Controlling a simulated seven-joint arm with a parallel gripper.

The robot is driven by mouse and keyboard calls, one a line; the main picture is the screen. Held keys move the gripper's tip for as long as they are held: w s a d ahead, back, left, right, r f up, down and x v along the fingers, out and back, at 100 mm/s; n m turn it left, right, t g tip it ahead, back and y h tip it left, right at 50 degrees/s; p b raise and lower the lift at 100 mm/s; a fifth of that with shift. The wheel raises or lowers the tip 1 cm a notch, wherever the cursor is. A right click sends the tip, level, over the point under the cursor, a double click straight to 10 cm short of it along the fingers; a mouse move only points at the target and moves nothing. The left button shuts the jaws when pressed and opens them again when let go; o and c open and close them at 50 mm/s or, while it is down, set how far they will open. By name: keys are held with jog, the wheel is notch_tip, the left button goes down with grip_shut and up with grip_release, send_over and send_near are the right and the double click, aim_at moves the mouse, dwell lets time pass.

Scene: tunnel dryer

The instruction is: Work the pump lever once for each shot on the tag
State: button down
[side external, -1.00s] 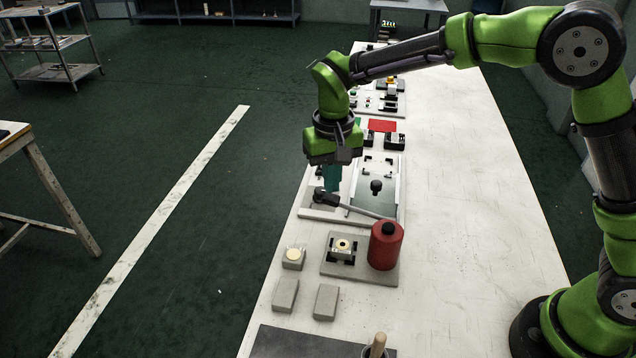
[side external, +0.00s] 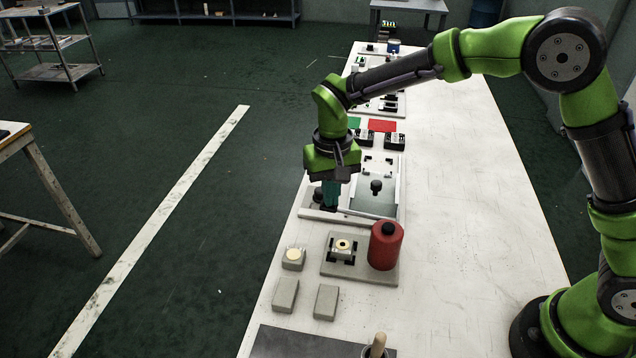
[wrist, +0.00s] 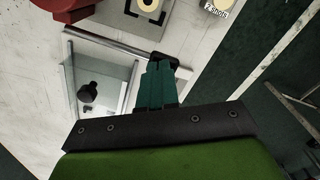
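The red pump can (side external: 385,247) with a black cap stands on a grey plate. A cup-like piece (side external: 343,245) sits in a holder beside the can. The tag (wrist: 217,10), at the wrist view's top edge, reads "Shots" after a blurred digit.
A block with a cream disc (side external: 293,255) and two grey blocks (side external: 285,294) (side external: 326,302) lie nearer the camera. A panel with a black knob (side external: 376,187) lies beyond the lever. The table's right side is clear.

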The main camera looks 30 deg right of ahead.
jog(key=shift+f, duration=1.2)
jog(key=shift+r, duration=4)
jog(key=shift+r, duration=0.1)
notch_tip(320, 180, up, 4)
jog(key=shift+f, duration=3.15)
